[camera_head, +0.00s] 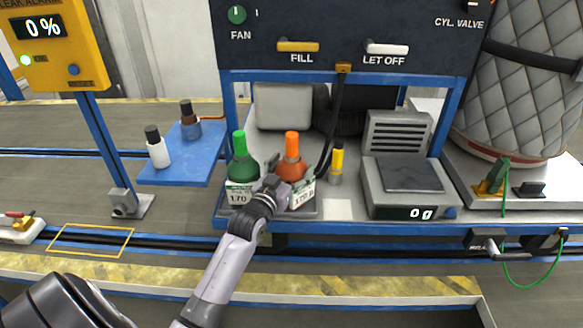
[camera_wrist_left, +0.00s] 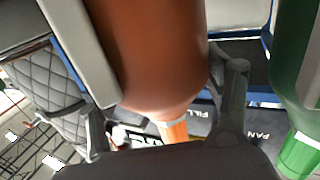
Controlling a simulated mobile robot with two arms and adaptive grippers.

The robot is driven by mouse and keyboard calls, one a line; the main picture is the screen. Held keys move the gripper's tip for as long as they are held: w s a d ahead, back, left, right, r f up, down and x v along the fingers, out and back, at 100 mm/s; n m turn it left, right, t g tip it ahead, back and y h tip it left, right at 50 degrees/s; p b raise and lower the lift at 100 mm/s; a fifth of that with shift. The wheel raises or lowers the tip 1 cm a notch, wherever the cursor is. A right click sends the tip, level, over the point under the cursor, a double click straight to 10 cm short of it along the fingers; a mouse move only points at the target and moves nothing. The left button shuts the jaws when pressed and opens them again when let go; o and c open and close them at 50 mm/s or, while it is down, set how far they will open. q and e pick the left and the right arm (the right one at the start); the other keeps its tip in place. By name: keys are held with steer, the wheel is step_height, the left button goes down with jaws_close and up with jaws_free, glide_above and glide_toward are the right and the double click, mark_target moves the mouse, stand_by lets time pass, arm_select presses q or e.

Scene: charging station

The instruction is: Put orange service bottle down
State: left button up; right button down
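The orange service bottle (camera_head: 291,165) stands upright on the blue-edged shelf, in the row right of the green bottle (camera_head: 241,165). A white label tag (camera_head: 302,191) stands in front of it. My left gripper (camera_head: 271,184) is at the orange bottle's front left, partly hiding it. In the left wrist view, the orange bottle (camera_wrist_left: 155,55) lies between the two spread fingers of my left gripper (camera_wrist_left: 165,95), with a narrow gap seeming to show on either side. The green bottle (camera_wrist_left: 300,60) is at the right edge there. My right gripper is not in view.
The scale (camera_head: 405,188) reads 0 g.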

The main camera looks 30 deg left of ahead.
arm_select(q)
steer(key=o, duration=0.5)
steer(key=shift+c, duration=0.2)
